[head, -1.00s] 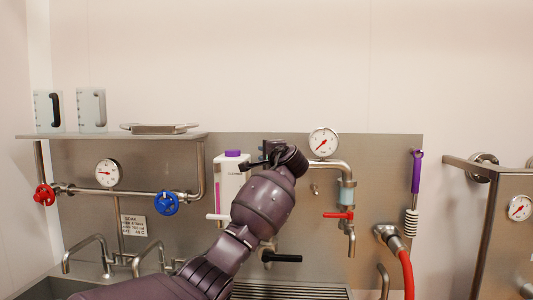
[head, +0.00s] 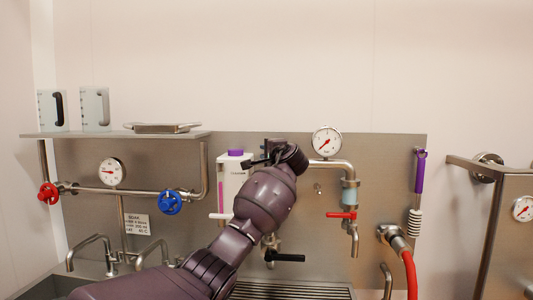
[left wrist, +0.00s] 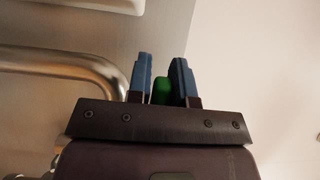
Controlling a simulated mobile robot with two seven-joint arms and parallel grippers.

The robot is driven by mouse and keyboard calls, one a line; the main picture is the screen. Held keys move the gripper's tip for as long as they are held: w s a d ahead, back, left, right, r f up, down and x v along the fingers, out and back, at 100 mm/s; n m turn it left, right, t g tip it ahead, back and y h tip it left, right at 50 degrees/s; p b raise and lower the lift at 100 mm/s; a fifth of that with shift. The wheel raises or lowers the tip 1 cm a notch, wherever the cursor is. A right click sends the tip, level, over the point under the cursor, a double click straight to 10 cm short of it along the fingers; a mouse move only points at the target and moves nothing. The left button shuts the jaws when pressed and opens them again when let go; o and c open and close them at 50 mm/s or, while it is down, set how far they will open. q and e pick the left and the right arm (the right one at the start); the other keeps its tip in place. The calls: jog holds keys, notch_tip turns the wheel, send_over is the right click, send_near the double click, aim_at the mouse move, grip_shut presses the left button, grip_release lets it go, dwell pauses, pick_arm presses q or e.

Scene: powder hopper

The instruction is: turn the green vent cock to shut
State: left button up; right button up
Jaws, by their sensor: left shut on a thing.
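The green vent cock (left wrist: 161,90) shows in the left wrist view as a small green piece between the two blue fingers of my left gripper (left wrist: 161,68). The fingers are shut on it, one on each side. In the head view my left gripper (head: 262,157) is at the back panel, left of the upper pressure gauge, and my own wrist hides the green cock there. How far the cock is turned cannot be told. My right gripper is in neither view.
A red lever (head: 341,215) and black handle (head: 288,258) sit lower. A shelf (head: 110,135) is at left.

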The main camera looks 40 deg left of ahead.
pick_arm(q)
jog(key=shift+w+r, duration=0.1)
jog(key=shift+r, duration=0.05)
jog(key=shift+w+a, duration=0.35)
jog(key=shift+w, duration=0.2)
jog(key=o, duration=0.7)
jog(key=shift+d, duration=0.1)
jog(key=shift+o, duration=0.6)
jog(key=shift+f, duration=0.2)
